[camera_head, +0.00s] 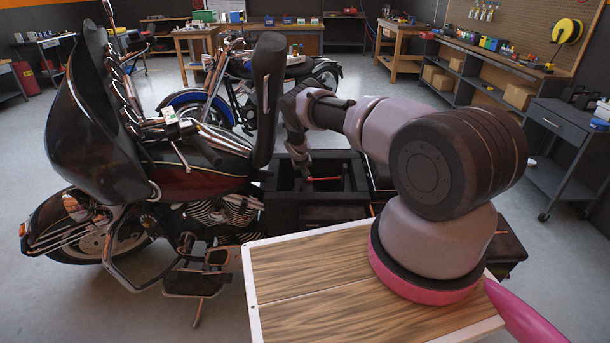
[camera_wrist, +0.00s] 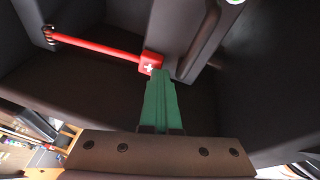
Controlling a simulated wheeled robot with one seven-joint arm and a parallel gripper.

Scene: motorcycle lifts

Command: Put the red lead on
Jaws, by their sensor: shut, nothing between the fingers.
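The red lead (camera_wrist: 95,46) is a thin red rod in the wrist view, running from a dark round end at the upper left to a red block with a white plus sign (camera_wrist: 151,63). It lies inside a dark compartment (camera_wrist: 70,88). My gripper (camera_wrist: 160,76) has its green fingers together, with their tips at the lower right edge of the red block. I cannot tell whether they touch it. In the head view the red lead (camera_head: 325,179) is a short red line in the open black box of the motorcycle, and my gripper reaches down beside it.
The black motorcycle (camera_head: 195,170) stands at the left, its tall backrest (camera_head: 268,85) close to my arm. The compartment walls rise around my gripper. A second, blue motorcycle (camera_head: 190,100) stands behind. A tool cart (camera_head: 562,135) is at the right.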

